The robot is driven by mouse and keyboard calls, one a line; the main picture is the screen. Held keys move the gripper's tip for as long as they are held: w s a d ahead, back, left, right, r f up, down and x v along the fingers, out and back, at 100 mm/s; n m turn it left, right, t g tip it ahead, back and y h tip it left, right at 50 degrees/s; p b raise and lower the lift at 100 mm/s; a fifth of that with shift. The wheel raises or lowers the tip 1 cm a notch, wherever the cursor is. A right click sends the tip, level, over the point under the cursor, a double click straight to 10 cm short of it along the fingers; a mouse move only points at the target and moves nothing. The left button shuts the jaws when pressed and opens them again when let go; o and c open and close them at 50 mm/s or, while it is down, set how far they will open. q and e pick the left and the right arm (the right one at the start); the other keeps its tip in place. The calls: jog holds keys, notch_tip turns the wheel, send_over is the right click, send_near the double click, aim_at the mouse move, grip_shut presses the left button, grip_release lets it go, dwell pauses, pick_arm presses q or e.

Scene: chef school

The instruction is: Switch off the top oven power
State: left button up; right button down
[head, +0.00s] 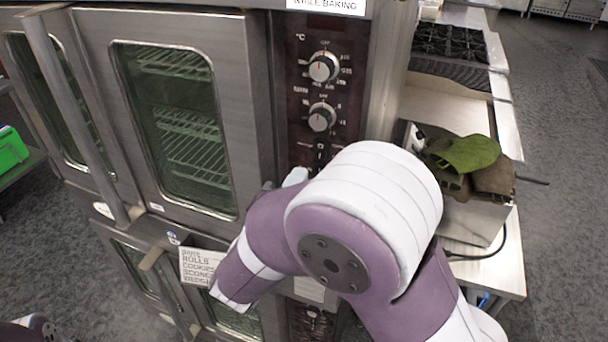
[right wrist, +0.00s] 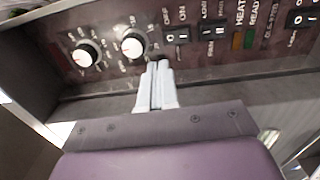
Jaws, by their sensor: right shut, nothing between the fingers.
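The top oven's dark control panel (head: 300,112) is in the head view, with a small rocker switch (head: 320,150) under its two knobs. In the right wrist view, a switch marked ON and OFF (right wrist: 176,38) sits just right of a knob. My right gripper (right wrist: 159,66) is shut and empty, its white fingertips pointing at the panel just below and left of that switch. I cannot tell whether the fingertips touch the panel. In the head view my right arm hides the panel's lower part and most of the gripper. My left gripper is not in view.
Two round knobs (head: 322,67) (head: 320,117) sit above the switch. More switches (right wrist: 213,33) and small indicator lights (right wrist: 238,40) lie farther right in the wrist view. Glass oven doors (head: 180,120) stand left. A counter with green and brown cloth mitts (head: 468,153) stands right.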

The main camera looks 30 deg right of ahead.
jog(key=v, duration=0.4)
jog(key=w+a+f+m+g+y+b, duration=0.2)
jog(key=a+f+m+g+y+b, duration=0.15)
jog(key=a+f+y, duration=1.2)
jog(key=s+d+f+m+g+b, duration=0.35)
jog(key=s+d+f+g, duration=0.25)
jog(key=s+f, duration=0.3)
pick_arm(q)
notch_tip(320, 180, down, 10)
jog(key=b, duration=0.3)
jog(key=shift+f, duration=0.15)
pick_arm(e)
jog(key=s+d+f+m+g+h, duration=0.1)
jog(key=d+f, duration=0.2)
jog(key=d, duration=0.4)
jog(key=shift+s+d+h, duration=0.25)
jog(key=shift+s+h, duration=0.05)
jog(key=shift+h, duration=0.05)
